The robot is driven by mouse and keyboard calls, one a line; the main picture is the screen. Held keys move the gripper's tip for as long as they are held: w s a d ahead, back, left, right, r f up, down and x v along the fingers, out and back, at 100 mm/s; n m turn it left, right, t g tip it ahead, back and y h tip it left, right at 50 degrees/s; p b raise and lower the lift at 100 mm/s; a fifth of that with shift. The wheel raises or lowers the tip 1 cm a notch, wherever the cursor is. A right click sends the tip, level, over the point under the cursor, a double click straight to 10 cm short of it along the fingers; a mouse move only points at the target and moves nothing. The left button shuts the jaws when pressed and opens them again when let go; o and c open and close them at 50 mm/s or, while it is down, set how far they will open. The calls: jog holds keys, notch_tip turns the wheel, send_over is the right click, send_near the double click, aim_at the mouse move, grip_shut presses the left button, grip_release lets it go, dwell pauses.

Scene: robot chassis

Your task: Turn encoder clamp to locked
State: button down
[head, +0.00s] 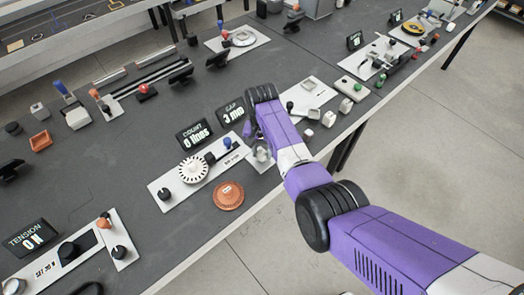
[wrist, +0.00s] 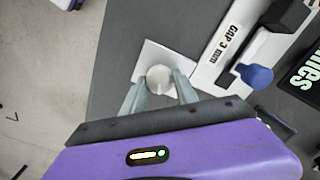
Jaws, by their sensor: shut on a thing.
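A round pale knob (wrist: 159,78), which looks to be the encoder clamp, stands on a small white plate (wrist: 150,56). My gripper (wrist: 159,85) has one grey finger on each side of the knob and is shut on it. In the head view my gripper (head: 261,153) is low over the bench near its front edge, and my arm hides part of it. No locked or unlocked mark is readable on the plate. Beside it lies the encoder panel (head: 178,185) with a slotted white wheel (head: 194,169) and a blue-tipped lever (head: 227,143).
Displays reading "COUNT 0 lines" (head: 194,135) and "GAP 3 mm" (head: 231,113) stand behind the panel. An orange disc (head: 229,196) lies in front. The blue lever tip (wrist: 257,75) is close to the right of my gripper. Bare bench lies left of the panel.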

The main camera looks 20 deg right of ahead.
aim_at(262, 153)
jog(key=shift+m, duration=2.2)
jog(key=c, duration=0.9)
grip_release()
jog(key=shift+c, duration=0.2)
jog(key=shift+r, duration=0.1)
notch_tip(262, 153, up, 8)
jog(key=shift+f, duration=0.15)
